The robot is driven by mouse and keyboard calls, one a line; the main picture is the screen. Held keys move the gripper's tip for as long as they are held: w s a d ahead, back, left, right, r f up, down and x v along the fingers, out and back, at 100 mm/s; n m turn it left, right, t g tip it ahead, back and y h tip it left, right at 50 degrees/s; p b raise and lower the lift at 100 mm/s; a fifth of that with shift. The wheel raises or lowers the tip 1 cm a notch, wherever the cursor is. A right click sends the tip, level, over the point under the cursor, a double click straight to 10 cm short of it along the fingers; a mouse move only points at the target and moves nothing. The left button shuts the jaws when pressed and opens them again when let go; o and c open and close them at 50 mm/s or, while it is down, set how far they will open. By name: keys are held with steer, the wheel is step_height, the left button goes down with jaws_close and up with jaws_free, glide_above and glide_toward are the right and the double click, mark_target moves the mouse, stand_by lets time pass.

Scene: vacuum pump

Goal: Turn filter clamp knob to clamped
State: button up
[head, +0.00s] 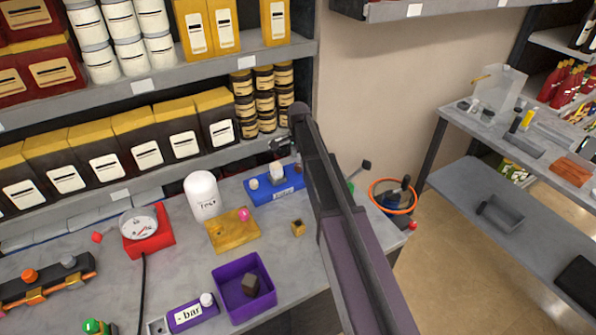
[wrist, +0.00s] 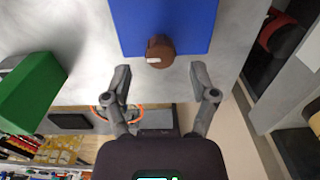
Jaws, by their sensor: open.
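A brown round knob with a white mark (wrist: 160,51) sits at the edge of a blue plate (wrist: 190,22) in the wrist view. The white mark points to the left. My gripper (wrist: 160,74) is open and empty, its two fingers apart on either side just short of the knob, not touching it. In the head view the blue plate (head: 263,196) lies at the back of the bench, with a white block on it. My gripper (head: 284,147) is above its far side, small and partly hidden by my arm. The knob is hard to make out there.
A green block (wrist: 28,92) stands left of my gripper in the wrist view. In the head view, a white canister (head: 202,195), a wooden plate (head: 226,236) and a purple tray (head: 267,301) stand left of the blue plate. Shelves rise behind the bench.

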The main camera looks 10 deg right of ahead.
mark_target(298, 165)
steer(key=shift+f+b, duration=1.4)
steer(key=shift+f, duration=0.25)
jaws_close()
